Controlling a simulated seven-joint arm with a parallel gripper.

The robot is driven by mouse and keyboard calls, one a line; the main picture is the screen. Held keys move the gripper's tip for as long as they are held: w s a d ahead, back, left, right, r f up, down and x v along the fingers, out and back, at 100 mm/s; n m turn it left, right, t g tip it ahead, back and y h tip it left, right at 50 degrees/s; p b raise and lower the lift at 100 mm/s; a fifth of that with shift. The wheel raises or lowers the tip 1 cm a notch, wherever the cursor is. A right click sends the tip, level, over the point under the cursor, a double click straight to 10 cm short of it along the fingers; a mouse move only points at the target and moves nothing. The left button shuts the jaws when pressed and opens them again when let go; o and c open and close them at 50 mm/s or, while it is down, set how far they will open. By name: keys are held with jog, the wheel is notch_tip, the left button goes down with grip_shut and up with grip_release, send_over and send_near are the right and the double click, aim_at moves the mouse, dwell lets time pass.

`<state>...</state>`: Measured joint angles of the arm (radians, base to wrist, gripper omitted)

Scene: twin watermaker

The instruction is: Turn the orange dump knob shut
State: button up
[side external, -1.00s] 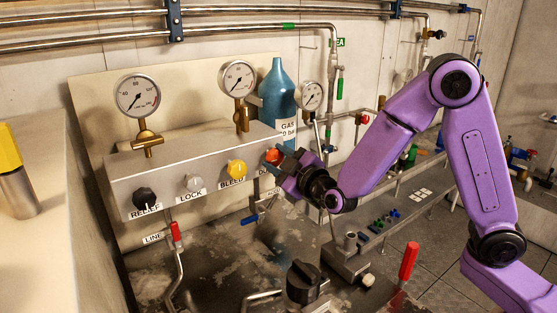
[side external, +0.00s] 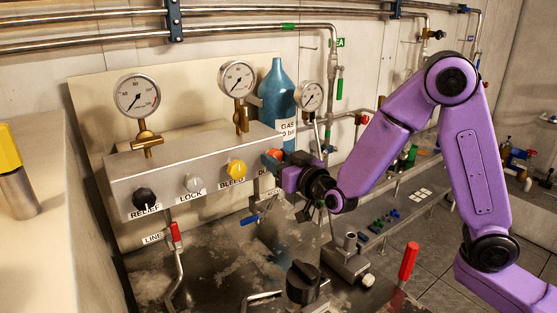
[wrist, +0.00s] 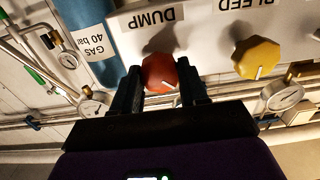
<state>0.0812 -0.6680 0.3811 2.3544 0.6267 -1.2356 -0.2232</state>
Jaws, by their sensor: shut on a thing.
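The orange dump knob (wrist: 158,72) sits on the front of the grey panel box, beside an upside-down DUMP label in the wrist view. Its white pointer line is towards the lower right there. My gripper (wrist: 165,84) has one black finger on each side of the knob and is shut on it. In the side external view the knob (side external: 273,156) shows at the box's right end, with my gripper (side external: 284,170) coming in from the right. The hand partly hides the knob and its label there.
The yellow bleed knob (side external: 236,169) is the nearest neighbour. The lock knob (side external: 194,183) and black relief knob (side external: 145,198) are farther left. A blue gas bottle (side external: 277,90) and gauges stand behind. A blue-handled lever (side external: 250,220) hangs below the box.

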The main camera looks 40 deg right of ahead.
jog(key=m, duration=0.8)
jog(key=shift+m, duration=0.3)
dwell(0.5)
jog(key=o, duration=1.1)
jog(key=shift+c, duration=0.2)
jog(key=s, duration=1.7)
jog(key=shift+s, duration=0.2)
jog(key=shift+d, duration=0.1)
